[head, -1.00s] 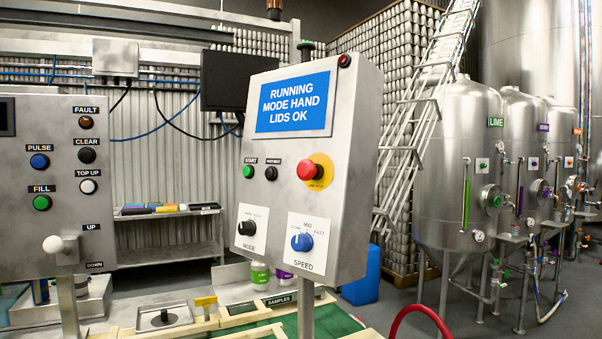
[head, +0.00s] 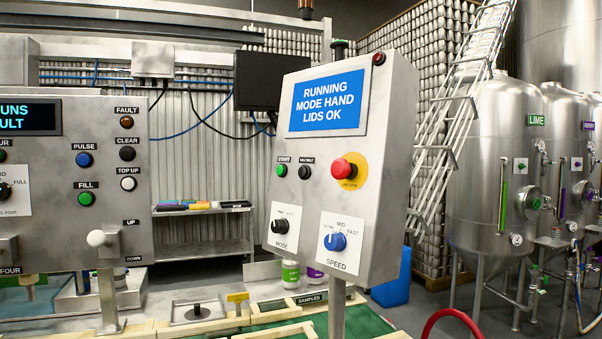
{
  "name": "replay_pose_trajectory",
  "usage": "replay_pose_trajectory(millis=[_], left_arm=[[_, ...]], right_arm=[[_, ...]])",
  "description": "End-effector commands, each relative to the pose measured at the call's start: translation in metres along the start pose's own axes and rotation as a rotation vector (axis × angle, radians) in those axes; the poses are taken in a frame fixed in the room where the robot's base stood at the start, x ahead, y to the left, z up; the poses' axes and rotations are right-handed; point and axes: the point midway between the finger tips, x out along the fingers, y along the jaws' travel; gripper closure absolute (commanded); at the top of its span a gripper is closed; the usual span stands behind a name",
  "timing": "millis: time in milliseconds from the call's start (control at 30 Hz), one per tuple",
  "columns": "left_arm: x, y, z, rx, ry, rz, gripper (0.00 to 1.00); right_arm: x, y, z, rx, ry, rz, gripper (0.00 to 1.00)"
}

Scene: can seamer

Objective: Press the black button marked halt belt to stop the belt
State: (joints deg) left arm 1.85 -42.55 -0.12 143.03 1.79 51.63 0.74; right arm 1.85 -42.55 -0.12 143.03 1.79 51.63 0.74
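The black halt belt button (head: 304,172) is on the tilted grey control panel (head: 385,130) in the middle of the head view. Its small label above is hard to read. It sits between the green start button (head: 281,170) on its left and the red stop button on a yellow ring (head: 343,168) on its right. The panel's blue screen (head: 327,105) reads RUNNING, MODE HAND, LIDS OK. Neither of my grippers is in view.
A second panel (head: 75,220) with pulse, fill, clear and top up buttons stands at the left. Below are a green surface (head: 372,327) with pale rails and two small cans (head: 291,274). Steel tanks (head: 495,170) and a blue container (head: 393,282) stand at the right.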

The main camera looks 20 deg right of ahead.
Motion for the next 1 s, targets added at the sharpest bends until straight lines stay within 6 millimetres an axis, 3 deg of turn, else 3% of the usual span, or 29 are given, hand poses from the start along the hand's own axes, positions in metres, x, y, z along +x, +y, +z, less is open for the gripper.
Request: replay_pose_trajectory(millis=[67, 333, 1000], left_arm=[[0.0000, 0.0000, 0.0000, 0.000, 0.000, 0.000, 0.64], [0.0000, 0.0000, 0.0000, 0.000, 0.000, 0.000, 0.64], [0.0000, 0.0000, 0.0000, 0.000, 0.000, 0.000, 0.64]], right_arm=[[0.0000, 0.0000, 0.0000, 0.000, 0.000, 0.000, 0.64], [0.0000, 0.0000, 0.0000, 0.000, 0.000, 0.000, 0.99], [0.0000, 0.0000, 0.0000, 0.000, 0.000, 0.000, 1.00]])
